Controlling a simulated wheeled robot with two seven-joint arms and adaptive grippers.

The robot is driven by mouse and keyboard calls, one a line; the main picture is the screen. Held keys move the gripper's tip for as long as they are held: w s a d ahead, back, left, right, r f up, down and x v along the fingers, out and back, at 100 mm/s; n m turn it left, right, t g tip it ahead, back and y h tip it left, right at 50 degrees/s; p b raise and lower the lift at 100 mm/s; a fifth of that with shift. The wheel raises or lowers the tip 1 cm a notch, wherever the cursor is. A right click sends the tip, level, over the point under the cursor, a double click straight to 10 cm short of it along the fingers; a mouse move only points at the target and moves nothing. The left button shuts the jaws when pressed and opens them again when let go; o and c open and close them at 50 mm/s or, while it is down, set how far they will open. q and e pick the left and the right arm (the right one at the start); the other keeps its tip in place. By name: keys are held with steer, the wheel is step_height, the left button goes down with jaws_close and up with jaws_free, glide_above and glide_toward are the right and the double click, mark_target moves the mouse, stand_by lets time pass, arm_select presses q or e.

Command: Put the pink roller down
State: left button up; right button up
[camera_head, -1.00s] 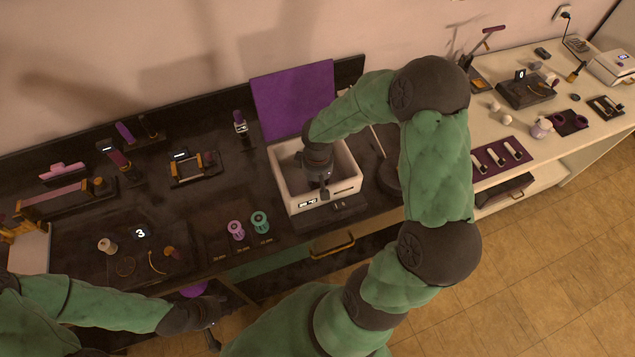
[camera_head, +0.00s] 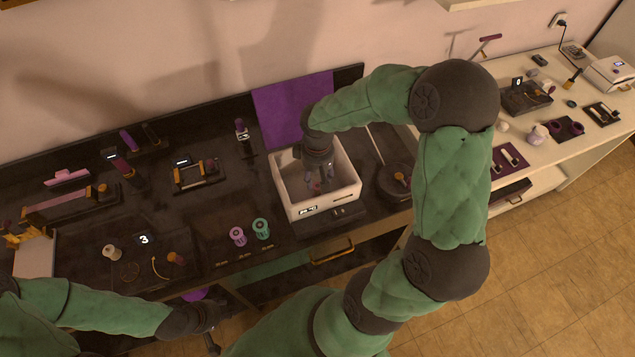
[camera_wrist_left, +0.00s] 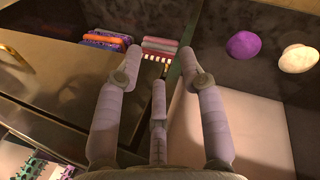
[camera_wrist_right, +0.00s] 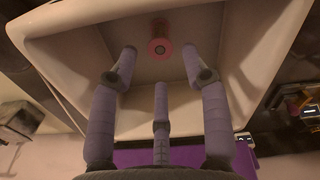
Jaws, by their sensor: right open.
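A pink roller (camera_wrist_right: 159,42) is inside the white open bin (camera_head: 345,197), with its round end toward the camera in the right wrist view. My right gripper (camera_wrist_right: 159,52) is open, its fingertips on either side of the roller with gaps showing. In the head view this gripper (camera_head: 320,182) points down into the bin, and the roller is hard to make out there. My left gripper (camera_head: 212,338) is low at the counter's front edge; its fingers are spread with nothing between them in the left wrist view (camera_wrist_left: 160,55).
A pink spool (camera_head: 237,236) and a teal spool (camera_head: 262,229) stand on the dark counter left of the bin. A purple panel (camera_head: 290,105) stands behind the bin. A round dark dish (camera_head: 394,183) is right of it. The bin walls surround my right gripper.

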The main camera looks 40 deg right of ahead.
mark_target(318, 186)
steer(key=shift+r+p, duration=0.35)
steer(key=shift+r, duration=1.85)
